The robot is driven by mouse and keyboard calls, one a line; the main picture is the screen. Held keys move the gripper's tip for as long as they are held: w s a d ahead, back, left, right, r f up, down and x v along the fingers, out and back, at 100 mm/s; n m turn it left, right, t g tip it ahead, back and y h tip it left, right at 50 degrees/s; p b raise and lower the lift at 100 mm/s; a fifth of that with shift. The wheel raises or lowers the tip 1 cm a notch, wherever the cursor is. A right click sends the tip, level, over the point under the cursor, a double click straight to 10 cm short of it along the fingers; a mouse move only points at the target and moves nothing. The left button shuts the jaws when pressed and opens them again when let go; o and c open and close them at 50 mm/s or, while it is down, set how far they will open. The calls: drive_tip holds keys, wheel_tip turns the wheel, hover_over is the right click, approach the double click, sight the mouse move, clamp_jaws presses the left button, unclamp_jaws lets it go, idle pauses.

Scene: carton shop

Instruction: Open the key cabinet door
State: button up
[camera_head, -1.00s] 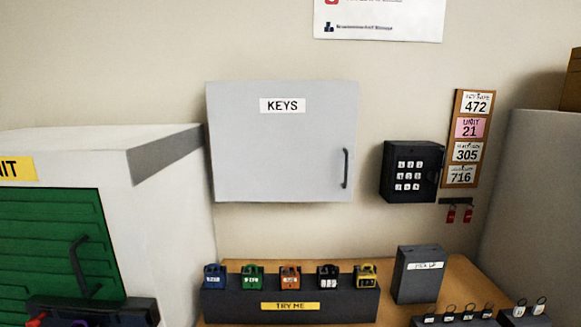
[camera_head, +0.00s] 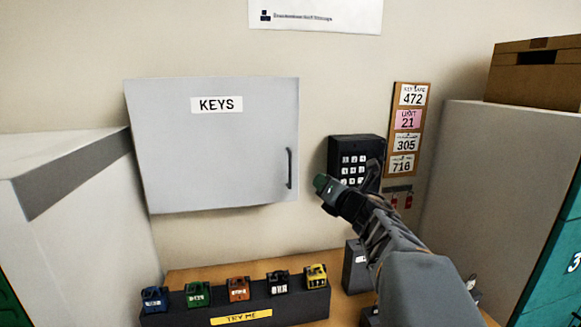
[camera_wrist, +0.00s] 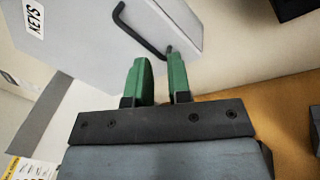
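The grey key cabinet (camera_head: 215,150), labelled KEYS, hangs on the wall with its door shut. Its dark vertical bar handle (camera_head: 289,168) is near the door's right edge. My gripper (camera_head: 322,184) is just right of and slightly below the handle in the head view. In the wrist view, the two green fingers of my gripper (camera_wrist: 160,80) stand apart with a narrow gap and nothing between them. The handle (camera_wrist: 140,32) shows beyond the fingertips there, with one end close to them. I see no clear contact.
A black keypad box (camera_head: 350,155) is mounted right of the cabinet, partly behind my arm. A board of number tags (camera_head: 407,130) hangs beside it. Below, a TRY ME rack (camera_head: 190,318) holds several coloured padlocks. A pale locker (camera_head: 60,215) juts out at the left.

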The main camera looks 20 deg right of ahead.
sight(290, 185)
drive_tip(key=w+a+n+y+p, duration=0.1)
drive_tip(key=w+n+y+p, duration=0.1)
drive_tip(key=w+n, duration=0.1)
drive_tip(key=w+a+n+g+y+p, duration=0.1)
drive_tip(key=w+a+n+y, duration=0.1)
drive_tip(key=w+n, duration=0.2)
drive_tip(key=w+a+n+g+y+p, duration=0.1)
drive_tip(key=w+n+p, duration=0.1)
drive_tip(key=w+n, duration=0.1)
drive_tip(key=shift+w+a+r+n+y+p, duration=0.2)
drive_tip(key=shift+w+a+n+y+p, duration=0.15)
drive_tip(key=shift+w+n+y, duration=0.05)
clamp_jaws()
idle(0.5)
